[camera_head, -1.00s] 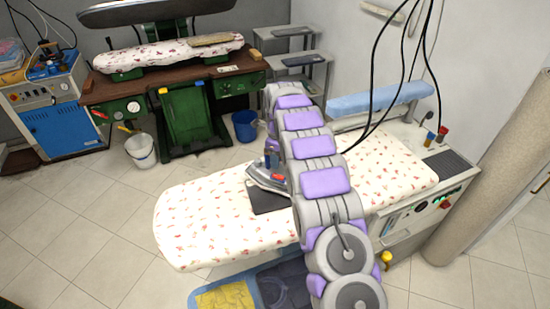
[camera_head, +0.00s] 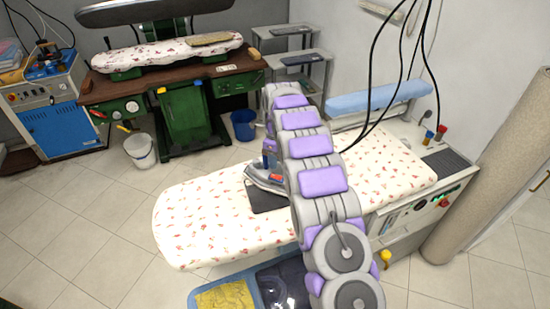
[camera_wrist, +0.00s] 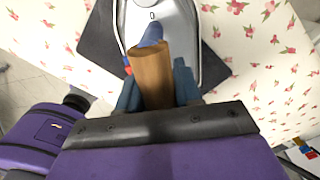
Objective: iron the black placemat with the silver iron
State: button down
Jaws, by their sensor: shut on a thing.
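The black placemat (camera_head: 266,197) lies on the flowered ironing board (camera_head: 205,215). In the wrist view it shows as a dark sheet (camera_wrist: 98,48) under the iron. The silver iron (camera_head: 262,182) sits over the placemat, seeming to rest on it, partly hidden behind my arm in the head view. In the wrist view the iron's grey body (camera_wrist: 190,22) and wooden handle (camera_wrist: 152,75) are close. My gripper (camera_wrist: 157,88) is shut on the handle, one dark finger on each side.
A blue bin (camera_head: 282,290) with yellow cloth stands below the board's front edge. Black cables (camera_head: 378,110) hang over the board's right part. Bottles (camera_head: 434,134) stand at the right end. A green pressing table (camera_head: 180,80) stands behind. The board's left part is clear.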

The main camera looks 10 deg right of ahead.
jog(key=shift+w+a, duration=0.1)
jog(key=shift+a, duration=0.2)
jog(key=shift+d+f, duration=0.2)
jog(key=shift+f, duration=0.05)
jog(key=shift+a+f, duration=0.1)
jog(key=shift+f, duration=0.15)
jog(key=shift+a, duration=0.15)
dwell(0.4)
jog(key=shift+s+a+p, duration=0.15)
jog(key=shift+a+p, duration=0.1)
jog(key=shift+a, duration=0.6)
jog(key=shift+s+a+p, duration=0.15)
jog(key=shift+a+p, duration=0.1)
jog(key=shift+a, duration=0.6)
jog(key=shift+a, duration=0.1)
jog(key=shift+s+a+p, duration=0.15)
jog(key=shift+a+p, duration=0.4)
jog(key=shift+a, duration=1.2)
jog(key=shift+a, duration=0.1)
jog(key=shift+s+a+p, duration=0.2)
jog(key=shift+a+p, duration=0.4)
jog(key=shift+a, duration=1.15)
